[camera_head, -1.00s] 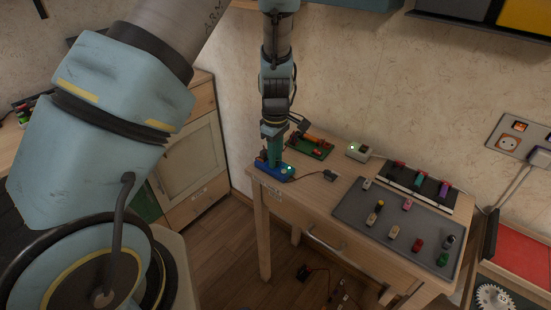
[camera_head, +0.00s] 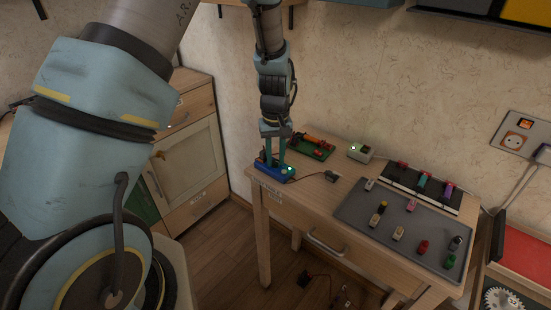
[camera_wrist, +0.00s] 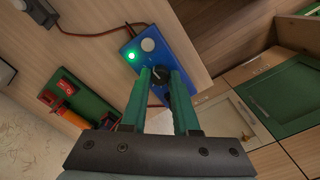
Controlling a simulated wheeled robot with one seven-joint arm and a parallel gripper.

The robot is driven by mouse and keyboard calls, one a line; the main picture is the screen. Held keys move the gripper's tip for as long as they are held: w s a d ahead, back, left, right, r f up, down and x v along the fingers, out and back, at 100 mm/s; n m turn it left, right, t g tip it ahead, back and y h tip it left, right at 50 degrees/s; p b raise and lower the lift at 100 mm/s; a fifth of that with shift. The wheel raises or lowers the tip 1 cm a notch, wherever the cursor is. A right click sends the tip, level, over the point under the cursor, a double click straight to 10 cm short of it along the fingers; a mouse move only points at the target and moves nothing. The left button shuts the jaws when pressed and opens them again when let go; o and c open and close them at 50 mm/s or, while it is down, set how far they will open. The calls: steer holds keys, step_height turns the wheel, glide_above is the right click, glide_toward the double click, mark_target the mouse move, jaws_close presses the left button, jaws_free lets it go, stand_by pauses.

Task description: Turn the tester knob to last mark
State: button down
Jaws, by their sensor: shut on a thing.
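The tester is a blue box (camera_wrist: 180,55) with a lit green lamp (camera_wrist: 131,56), a pale round disc (camera_wrist: 148,44) and a black knob (camera_wrist: 160,75). In the head view the tester (camera_head: 283,175) sits at the table's left end. My gripper (camera_wrist: 161,77) points down at the tester, its two green fingers shut on the knob from both sides. It also shows in the head view (camera_head: 274,160). The fingers partly hide the knob and the box face around it. I cannot read the marks or tell which one the knob points to.
A green board (camera_head: 311,148) with red and orange parts lies close behind the tester. A white box (camera_head: 361,152) with a green light stands farther right. A grey mat (camera_head: 385,238) with several small parts covers the table's right side. Cables run from the tester.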

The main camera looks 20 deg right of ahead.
mark_target(276, 161)
steer(key=shift+m, duration=0.3)
steer(key=c, duration=0.7)
jaws_free()
steer(key=shift+o, duration=0.2)
step_height(276, 161, up, 11)
steer(key=b, duration=0.2)
steer(key=shift+f, duration=0.1)
